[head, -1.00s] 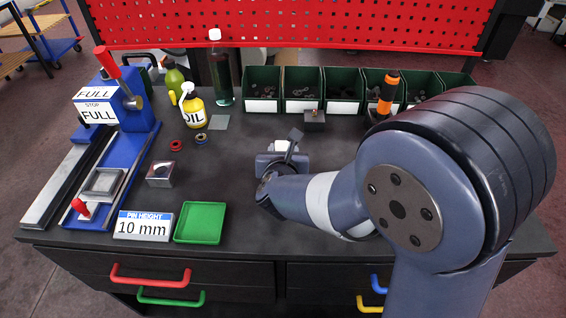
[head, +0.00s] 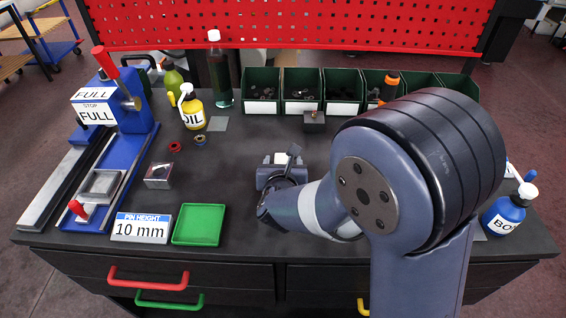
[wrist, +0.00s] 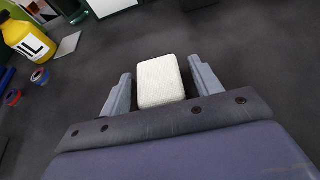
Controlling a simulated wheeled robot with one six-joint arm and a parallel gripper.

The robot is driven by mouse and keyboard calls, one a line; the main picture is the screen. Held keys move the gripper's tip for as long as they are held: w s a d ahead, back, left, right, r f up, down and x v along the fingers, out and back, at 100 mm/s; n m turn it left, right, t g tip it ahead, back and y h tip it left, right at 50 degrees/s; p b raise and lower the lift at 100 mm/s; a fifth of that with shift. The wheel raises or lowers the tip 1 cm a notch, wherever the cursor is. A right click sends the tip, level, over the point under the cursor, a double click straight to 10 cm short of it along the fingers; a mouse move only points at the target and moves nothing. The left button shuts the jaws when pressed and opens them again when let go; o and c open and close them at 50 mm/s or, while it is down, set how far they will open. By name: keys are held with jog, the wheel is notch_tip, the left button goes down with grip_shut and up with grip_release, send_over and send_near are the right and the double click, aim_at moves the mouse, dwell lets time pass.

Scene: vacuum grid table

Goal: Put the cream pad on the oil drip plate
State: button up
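The cream pad (wrist: 161,82) is a small rounded block. In the wrist view it sits between the two fingers of my gripper (wrist: 160,80), with narrow dark strips along its sides. It moves along with my gripper, which looks shut on it. In the head view the pad (head: 284,158) shows as a pale patch at the far side of my gripper (head: 282,170), near the middle of the table. Its height above the table is hard to judge. The oil drip plate (head: 218,124) is a bare grey square right of the yellow oil bottle (head: 192,112); the plate also shows in the wrist view (wrist: 68,44).
Green bins (head: 262,92) line the back, with a small dark block (head: 314,122) before them. Red and blue rings (head: 174,147) lie below the oil bottle. A metal block (head: 158,176), green tray (head: 199,225) and blue press stand left. A blue bottle (head: 505,214) stands right.

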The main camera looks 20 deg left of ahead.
jog(key=shift+r, duration=0.2)
jog(key=v, duration=1.1)
jog(key=shift+f, duration=0.1)
jog(key=shift+o, duration=0.5)
jog(key=shift+s+d, duration=0.15)
jog(key=shift+s, duration=0.3)
jog(key=f+b, duration=0.1)
jog(key=b, duration=0.3)
jog(key=shift+s, duration=0.15)
jog(key=b, duration=0.2)
jog(key=shift+s+d+b, duration=0.15)
jog(key=shift+s+b, duration=0.05)
jog(key=shift+b, duration=0.2)
jog(key=x, duration=0.3)
jog(key=b+x, duration=0.1)
jog(key=x, duration=0.6)
jog(key=shift+w+a+r+b, duration=0.2)
jog(key=shift+w+b, duration=0.1)
jog(key=shift+w, duration=0.1)
